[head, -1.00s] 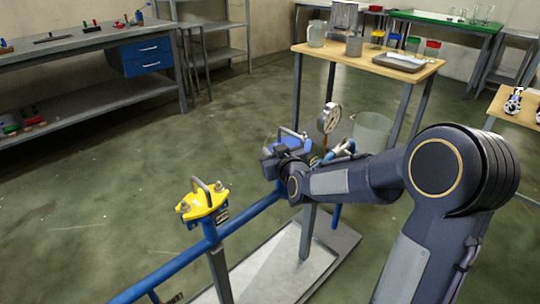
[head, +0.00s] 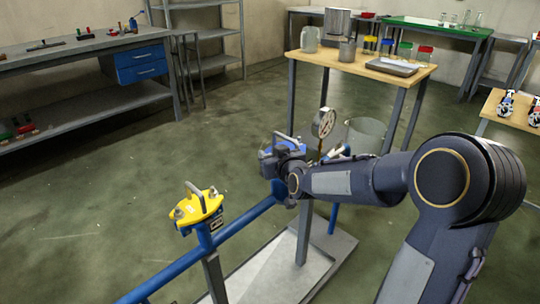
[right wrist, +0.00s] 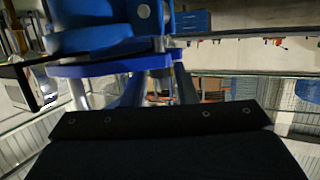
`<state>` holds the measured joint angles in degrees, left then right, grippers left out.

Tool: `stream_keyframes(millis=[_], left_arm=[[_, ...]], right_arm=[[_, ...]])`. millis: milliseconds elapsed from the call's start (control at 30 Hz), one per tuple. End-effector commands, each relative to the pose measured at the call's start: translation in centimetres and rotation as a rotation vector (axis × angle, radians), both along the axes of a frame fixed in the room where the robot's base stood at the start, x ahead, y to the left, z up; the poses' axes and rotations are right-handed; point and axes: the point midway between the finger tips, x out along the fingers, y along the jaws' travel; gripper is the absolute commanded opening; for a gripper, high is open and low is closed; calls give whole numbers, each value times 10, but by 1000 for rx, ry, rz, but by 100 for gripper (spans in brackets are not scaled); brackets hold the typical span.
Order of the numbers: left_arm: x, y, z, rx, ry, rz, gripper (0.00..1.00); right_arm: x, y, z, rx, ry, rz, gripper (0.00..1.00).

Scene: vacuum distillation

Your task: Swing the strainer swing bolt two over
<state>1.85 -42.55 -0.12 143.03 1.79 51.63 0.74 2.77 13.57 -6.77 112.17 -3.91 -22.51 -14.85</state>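My right gripper (head: 281,166) is at the blue strainer body (head: 266,153) on the blue pipe, its fingers hidden by the wrist. In the right wrist view the strainer's blue rounded body and flange (right wrist: 100,66) fill the upper left. A silver bolt end (right wrist: 144,11) stands at the body's right side; I cannot tell which swing bolt it is. A black gripper part (right wrist: 160,118) spans the lower frame; no finger gap shows. A yellow cover (head: 197,208) with a handle and bolts sits on the nearer part of the pipe. My left gripper is out of view.
The blue pipe (head: 163,277) runs on a grey stand over a pale base plate (head: 270,275). A wooden table (head: 419,76) with jars is farther back. Floor to the left is clear.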

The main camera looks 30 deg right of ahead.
Motion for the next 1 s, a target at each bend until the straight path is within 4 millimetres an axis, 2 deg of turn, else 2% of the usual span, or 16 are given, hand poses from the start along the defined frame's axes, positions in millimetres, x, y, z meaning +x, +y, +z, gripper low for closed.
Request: stream_keyframes(millis=[167, 267, 500, 700, 1000], left_arm=[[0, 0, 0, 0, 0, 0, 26], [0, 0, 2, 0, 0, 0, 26], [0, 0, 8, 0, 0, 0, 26], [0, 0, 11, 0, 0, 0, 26], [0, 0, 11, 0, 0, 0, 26]], right_arm=[[-1, 0, 0, -1, 0, 1, 25], [-9, 1, 4, 0, 0, 1, 25], [-49, 2, 15, 1, -2, 0, 25], [-71, 4, 20, 0, -1, 0, 25], [-76, 4, 20, 0, 0, 0, 25]])
